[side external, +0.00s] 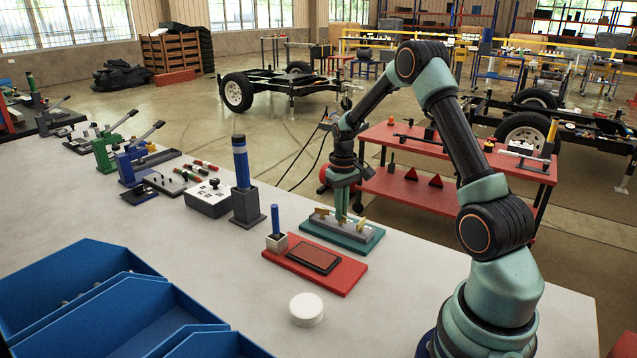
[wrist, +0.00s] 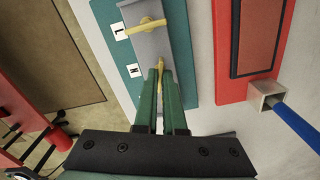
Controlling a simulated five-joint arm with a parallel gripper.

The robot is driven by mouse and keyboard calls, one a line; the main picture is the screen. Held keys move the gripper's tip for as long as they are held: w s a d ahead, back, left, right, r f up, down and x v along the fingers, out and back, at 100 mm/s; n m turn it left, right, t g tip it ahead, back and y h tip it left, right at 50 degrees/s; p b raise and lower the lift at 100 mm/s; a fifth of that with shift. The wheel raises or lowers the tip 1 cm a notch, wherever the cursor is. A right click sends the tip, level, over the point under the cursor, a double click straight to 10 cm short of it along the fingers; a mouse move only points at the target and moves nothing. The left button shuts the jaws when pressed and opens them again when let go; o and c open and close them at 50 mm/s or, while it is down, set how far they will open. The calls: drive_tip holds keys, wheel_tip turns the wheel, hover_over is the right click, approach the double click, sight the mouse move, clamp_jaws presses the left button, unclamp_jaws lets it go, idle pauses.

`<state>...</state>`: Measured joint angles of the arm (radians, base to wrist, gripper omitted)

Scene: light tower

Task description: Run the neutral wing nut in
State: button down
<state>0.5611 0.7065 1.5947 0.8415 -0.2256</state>
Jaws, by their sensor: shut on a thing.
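A teal base (side external: 365,246) carries a grey block (side external: 318,221) with brass wing nuts on it. My gripper (side external: 342,217) points straight down over the middle of the block. In the wrist view my gripper (wrist: 160,72) is shut on the brass wing nut beside the "N" label (wrist: 134,70), the neutral wing nut (wrist: 160,68). Its lower part is hidden by the fingers. Another wing nut (wrist: 147,25) sits beside the "L" label (wrist: 119,32), apart from my fingers. A further wing nut (side external: 362,223) shows on the right in the side view.
A red tray (side external: 350,280) with a brown pad lies next to the base. A small pot (side external: 277,242) with a blue-handled tool stands at its corner. A white round lid (side external: 306,309) and blue bins (side external: 135,310) lie nearer the camera. A blue-topped post (side external: 241,165) stands left.

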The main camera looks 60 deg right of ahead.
drive_tip(key=m, duration=0.4)
drive_tip(key=shift+r+m, duration=0.15)
drive_tip(key=shift+m, duration=0.15)
drive_tip(key=m, duration=0.3)
drive_tip(key=shift+m, duration=0.4)
drive_tip(key=m, duration=0.7)
drive_tip(key=shift+d, duration=0.1)
drive_tip(key=m, duration=0.6)
drive_tip(key=shift+m, duration=0.3)
drive_tip(key=m, duration=0.6)
drive_tip(key=shift+m, duration=0.4)
drive_tip(key=c, duration=1)
unclamp_jaws()
